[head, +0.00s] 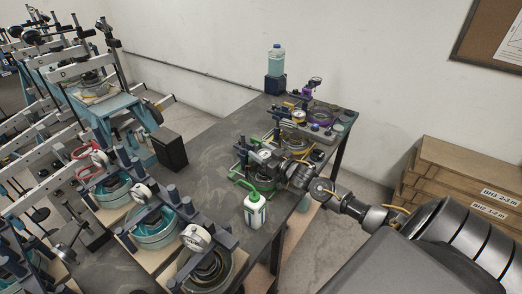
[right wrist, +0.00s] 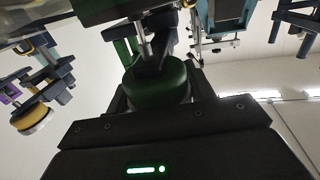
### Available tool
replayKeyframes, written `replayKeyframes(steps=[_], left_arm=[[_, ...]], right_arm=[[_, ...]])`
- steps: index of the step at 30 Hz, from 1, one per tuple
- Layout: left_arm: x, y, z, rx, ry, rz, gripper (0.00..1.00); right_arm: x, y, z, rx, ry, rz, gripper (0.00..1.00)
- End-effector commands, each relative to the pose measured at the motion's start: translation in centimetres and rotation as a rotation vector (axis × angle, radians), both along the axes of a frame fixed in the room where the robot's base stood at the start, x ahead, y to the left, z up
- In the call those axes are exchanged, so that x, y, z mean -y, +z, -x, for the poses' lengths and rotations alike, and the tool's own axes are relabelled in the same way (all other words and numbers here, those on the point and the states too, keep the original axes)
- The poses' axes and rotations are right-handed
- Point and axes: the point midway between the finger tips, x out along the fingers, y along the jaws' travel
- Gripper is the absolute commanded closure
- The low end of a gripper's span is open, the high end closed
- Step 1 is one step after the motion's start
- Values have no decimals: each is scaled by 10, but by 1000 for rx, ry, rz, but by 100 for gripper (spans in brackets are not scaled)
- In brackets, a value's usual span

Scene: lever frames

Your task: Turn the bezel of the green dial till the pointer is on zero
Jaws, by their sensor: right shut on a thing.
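The green dial (right wrist: 158,84) shows in the right wrist view as a rounded green body between the fingers of my right gripper (right wrist: 160,98). The gripper is shut on it, at its bezel as far as I can tell. The dial's face, pointer and zero mark are turned away from the wrist camera. In the head view my right gripper (head: 266,160) is at the green lever frame (head: 238,168) on the dark table and covers the dial there. My left gripper is in neither view.
A white bottle with a green spout (head: 255,209) stands close in front of the gripper. A purple frame (head: 322,108) and yellow parts stand behind it. Several frames with white-faced dials (head: 196,238) line the left. The table's middle (head: 205,165) is clear.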

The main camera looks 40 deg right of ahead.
Motion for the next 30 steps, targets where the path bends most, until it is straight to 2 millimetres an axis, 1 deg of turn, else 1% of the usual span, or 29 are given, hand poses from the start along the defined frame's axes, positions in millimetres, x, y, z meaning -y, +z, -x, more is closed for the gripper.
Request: replayKeyframes(steps=[5, 6, 10, 18, 21, 23, 26, 30], left_arm=[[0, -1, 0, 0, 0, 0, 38], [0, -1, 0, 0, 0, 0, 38], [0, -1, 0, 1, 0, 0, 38], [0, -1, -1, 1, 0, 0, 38], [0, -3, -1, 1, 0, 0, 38], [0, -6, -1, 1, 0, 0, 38], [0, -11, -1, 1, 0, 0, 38], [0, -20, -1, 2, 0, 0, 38]], right_arm=[[0, -1, 0, 0, 3, 1, 70], [0, -1, 0, 0, 3, 1, 43], [0, 0, 0, 1, 3, 1, 26], [0, 0, 0, 1, 3, 1, 25], [0, -1, 5, 1, 4, 1, 25], [2, -3, 11, -1, 4, 1, 25], [3, -4, 27, -1, 5, 1, 25], [7, -5, 54, -2, 5, 2, 25]])
